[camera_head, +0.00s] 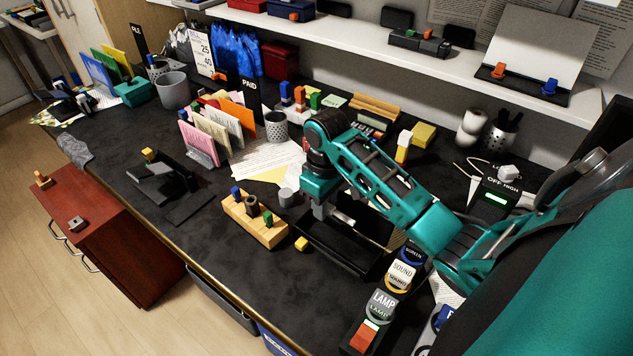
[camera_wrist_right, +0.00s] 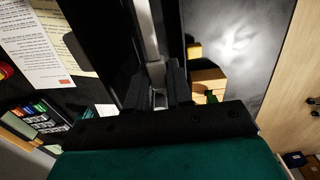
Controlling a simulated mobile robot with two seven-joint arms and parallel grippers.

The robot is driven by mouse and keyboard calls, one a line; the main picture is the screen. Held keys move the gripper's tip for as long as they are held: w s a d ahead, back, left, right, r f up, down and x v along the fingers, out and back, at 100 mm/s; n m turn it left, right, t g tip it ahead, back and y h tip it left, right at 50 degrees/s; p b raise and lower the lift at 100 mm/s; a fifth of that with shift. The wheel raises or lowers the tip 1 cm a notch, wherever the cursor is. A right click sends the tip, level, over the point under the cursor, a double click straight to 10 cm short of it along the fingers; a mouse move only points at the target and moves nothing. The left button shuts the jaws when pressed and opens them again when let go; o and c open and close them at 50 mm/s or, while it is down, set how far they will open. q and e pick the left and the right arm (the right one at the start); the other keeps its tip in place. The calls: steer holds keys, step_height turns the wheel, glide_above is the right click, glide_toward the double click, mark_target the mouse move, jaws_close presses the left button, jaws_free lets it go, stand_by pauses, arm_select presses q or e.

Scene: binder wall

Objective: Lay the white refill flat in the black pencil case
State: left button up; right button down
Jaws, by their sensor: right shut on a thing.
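The black pencil case (camera_head: 338,252) lies open on the dark desk, below my right gripper (camera_head: 319,212). In the right wrist view its dark inside (camera_wrist_right: 105,40) fills the area around the refill. My right gripper (camera_wrist_right: 160,98) is shut on the white refill (camera_wrist_right: 146,32), a long pale bar that runs up from between the fingers. In the head view a pale strip of the refill (camera_head: 343,217) shows beside the fingers, over the case. I cannot tell whether it touches the case floor. The arm hides part of the case. My left gripper is not in view.
A wooden block holder (camera_head: 262,228) and a small yellow block (camera_head: 301,243) stand just left of the case.

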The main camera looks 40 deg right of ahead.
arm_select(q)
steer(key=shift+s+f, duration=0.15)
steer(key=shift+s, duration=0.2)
arm_select(e)
steer(key=shift+s+r, duration=0.1)
steer(key=shift+r, duration=0.05)
steer(key=shift+f+b, duration=0.9)
steer(key=shift+f, duration=2.2)
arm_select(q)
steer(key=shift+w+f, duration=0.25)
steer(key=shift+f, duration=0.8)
arm_select(e)
steer(key=shift+f, duration=0.9)
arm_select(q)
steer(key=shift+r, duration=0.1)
arm_select(e)
step_height(320, 180, up, 3)
steer(key=shift+f+p, duration=0.2)
steer(key=shift+p, duration=1)
steer(key=shift+r+b, duration=0.15)
steer(key=shift+b, duration=0.15)
steer(key=shift+r, duration=1.55)
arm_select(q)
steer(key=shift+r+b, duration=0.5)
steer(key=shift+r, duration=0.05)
arm_select(e)
steer(key=shift+f, duration=2.25)
